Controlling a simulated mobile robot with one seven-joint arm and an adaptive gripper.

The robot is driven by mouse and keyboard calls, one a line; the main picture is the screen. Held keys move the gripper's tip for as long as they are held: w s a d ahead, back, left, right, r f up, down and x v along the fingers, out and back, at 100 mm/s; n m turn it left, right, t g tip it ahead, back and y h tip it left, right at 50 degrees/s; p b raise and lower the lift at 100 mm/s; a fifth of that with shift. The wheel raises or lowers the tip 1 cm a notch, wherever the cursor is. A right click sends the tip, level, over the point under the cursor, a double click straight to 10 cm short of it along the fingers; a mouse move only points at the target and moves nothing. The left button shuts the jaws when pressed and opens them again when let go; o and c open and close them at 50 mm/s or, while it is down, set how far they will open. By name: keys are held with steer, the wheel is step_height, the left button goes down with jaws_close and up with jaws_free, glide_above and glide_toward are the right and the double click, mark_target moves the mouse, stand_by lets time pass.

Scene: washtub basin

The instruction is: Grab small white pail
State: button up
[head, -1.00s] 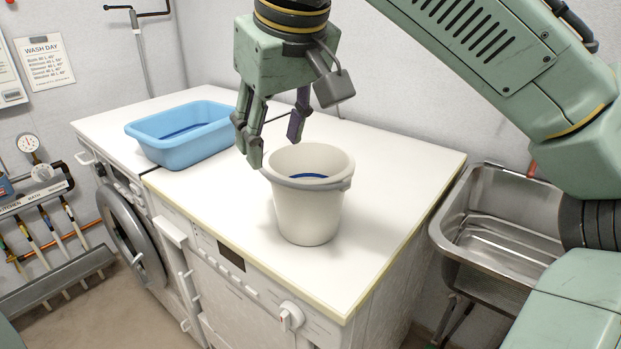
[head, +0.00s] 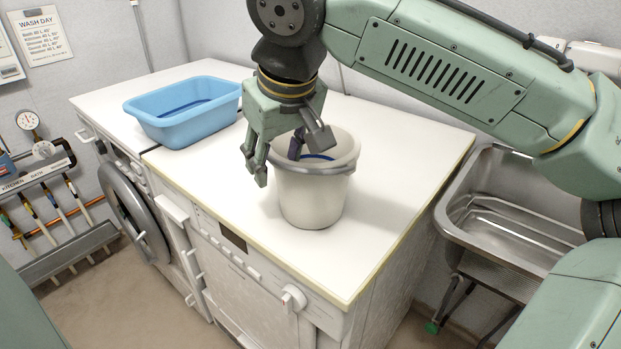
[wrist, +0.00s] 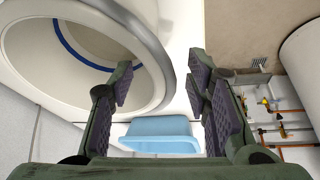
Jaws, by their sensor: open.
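The small white pail (head: 312,203) stands upright on the white machine top, with a grey band around its rim and a blue mark inside. My gripper (head: 278,165) is open at the pail's left rim, pointing down. One finger is over or within the pail's mouth and the other is outside its left wall. In the wrist view the pail's rim (wrist: 157,45) runs between the two spread fingers of my gripper (wrist: 163,80). The far side of the rim is partly hidden by my gripper in the head view.
A blue basin (head: 185,118) sits at the back left of the white top (head: 395,160). A steel sink (head: 505,220) is at the right. A wall rack with hoses (head: 45,195) is at the left. The top is clear right of the pail.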

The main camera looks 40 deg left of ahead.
steer(key=shift+w+a+f, duration=0.1)
steer(key=shift+f, duration=0.25)
jaws_close()
stand_by(0.3)
stand_by(0.6)
